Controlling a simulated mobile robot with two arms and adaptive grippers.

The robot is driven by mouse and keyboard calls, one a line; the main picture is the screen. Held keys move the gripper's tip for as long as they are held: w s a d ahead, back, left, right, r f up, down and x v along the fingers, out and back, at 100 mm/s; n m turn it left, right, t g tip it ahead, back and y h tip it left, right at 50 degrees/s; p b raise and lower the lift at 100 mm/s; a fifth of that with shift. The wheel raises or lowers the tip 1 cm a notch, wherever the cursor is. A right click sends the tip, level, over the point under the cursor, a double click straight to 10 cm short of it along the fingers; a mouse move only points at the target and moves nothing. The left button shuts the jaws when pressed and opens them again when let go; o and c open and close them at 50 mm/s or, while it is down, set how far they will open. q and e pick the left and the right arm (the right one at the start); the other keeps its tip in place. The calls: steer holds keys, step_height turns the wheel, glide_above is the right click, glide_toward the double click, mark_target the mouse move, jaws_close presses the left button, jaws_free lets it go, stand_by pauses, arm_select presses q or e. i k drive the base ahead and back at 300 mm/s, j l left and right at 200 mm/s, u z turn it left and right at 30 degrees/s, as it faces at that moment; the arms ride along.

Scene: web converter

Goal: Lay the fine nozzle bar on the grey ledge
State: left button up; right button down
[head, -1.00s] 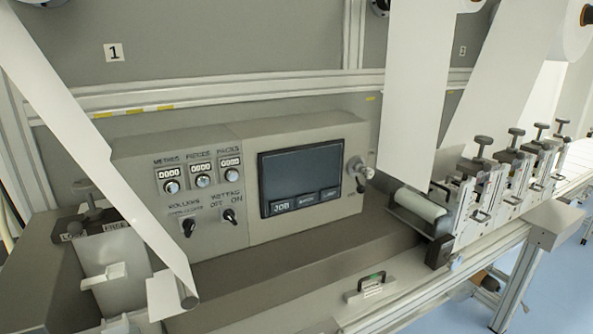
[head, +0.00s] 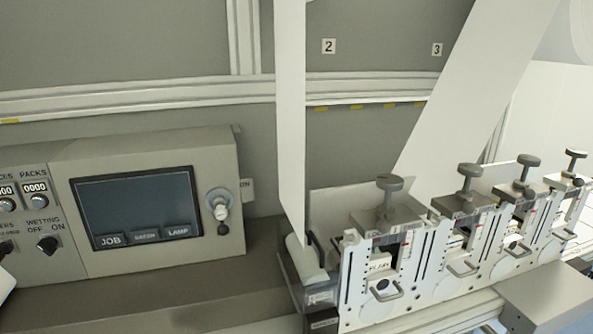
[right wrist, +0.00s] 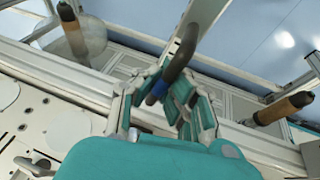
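I cannot make out the fine nozzle bar in either view. A dark grey-brown ledge (head: 190,312) runs below the control panel in the head view; I cannot be sure it is the grey ledge meant. My right gripper (right wrist: 168,92) shows in the right wrist view with its fingers apart. A dark curved piece (right wrist: 181,62) with a blue end passes across the gap between the fingers; I cannot tell whether they touch it.
The control panel's screen (head: 137,210) is at the left. A row of clamp units with knobs (head: 471,180) stands at the right, beside a hanging white paper web (head: 291,110). Brown-handled parts (right wrist: 283,107) show beyond my right gripper.

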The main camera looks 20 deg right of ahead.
mark_target(553, 289)
steer(key=k+l, duration=0.1)
steer(key=l, duration=0.3)
steer(key=l+u, duration=0.1)
steer(key=l, duration=0.35)
steer(key=k+l+u, duration=0.1)
steer(key=l, duration=0.3)
steer(key=k+l, duration=0.2)
steer(key=l, duration=0.2)
steer(key=k+l+u, duration=0.1)
steer(key=l, duration=0.3)
steer(key=k+l, duration=0.1)
steer(key=l, duration=0.3)
steer(key=k+l+u, duration=0.15)
steer(key=l, duration=0.25)
